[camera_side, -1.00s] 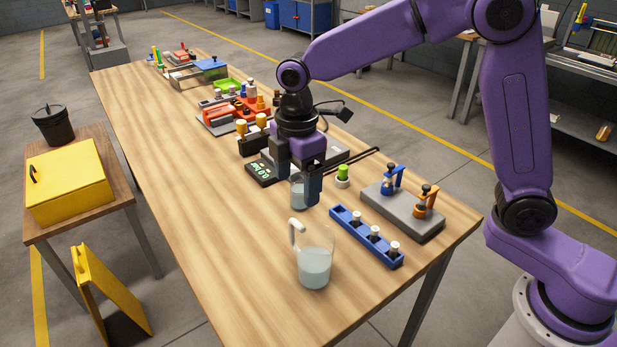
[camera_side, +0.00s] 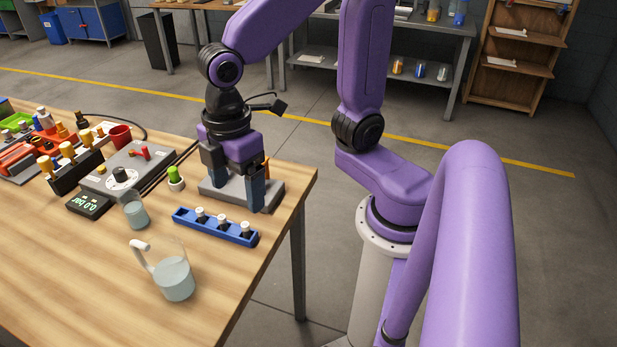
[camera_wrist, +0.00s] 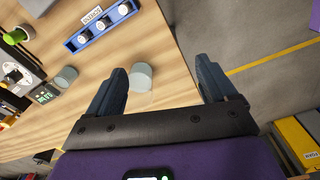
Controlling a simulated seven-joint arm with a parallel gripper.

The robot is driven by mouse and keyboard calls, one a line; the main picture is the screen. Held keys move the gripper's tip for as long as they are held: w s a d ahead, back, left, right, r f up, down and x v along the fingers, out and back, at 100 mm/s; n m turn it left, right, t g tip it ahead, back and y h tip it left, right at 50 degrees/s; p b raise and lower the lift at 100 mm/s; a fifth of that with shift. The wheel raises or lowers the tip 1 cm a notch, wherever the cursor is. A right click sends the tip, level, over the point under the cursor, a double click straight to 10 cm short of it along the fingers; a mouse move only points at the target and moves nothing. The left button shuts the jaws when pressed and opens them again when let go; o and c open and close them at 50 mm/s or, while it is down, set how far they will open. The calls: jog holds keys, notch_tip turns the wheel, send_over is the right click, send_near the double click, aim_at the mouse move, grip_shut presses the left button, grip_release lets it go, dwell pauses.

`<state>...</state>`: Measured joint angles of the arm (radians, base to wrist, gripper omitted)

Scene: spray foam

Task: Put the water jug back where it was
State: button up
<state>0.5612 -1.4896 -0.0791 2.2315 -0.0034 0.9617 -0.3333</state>
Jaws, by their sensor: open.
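The clear water jug (camera_side: 173,277), with a white handle and pale water inside, stands upright on the wooden table near its front. It also shows in the wrist view (camera_wrist: 141,77), seen between the fingers but apart from them. My gripper (camera_side: 232,190) is open and empty. In the side view it hangs above the grey block, to the right of and behind the jug. Its two fingers show in the wrist view (camera_wrist: 160,66). The block's clamps are mostly hidden behind the gripper.
A small beaker (camera_side: 135,212) stands behind the jug. A blue rack (camera_side: 213,228) with white-capped vials lies between the jug and the grey block (camera_side: 278,192). A pressure display (camera_side: 88,205) and a grey device (camera_side: 135,160) are farther left. The table front-left is bare.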

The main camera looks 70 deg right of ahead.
jog(key=s+d+f+m, duration=0.1)
jog(key=s+d, duration=0.6)
jog(key=s, duration=0.3)
jog(key=shift+d+f+m, duration=0.2)
jog(key=shift+f+m, duration=0.2)
jog(key=shift+w, duration=0.1)
dwell(0.3)
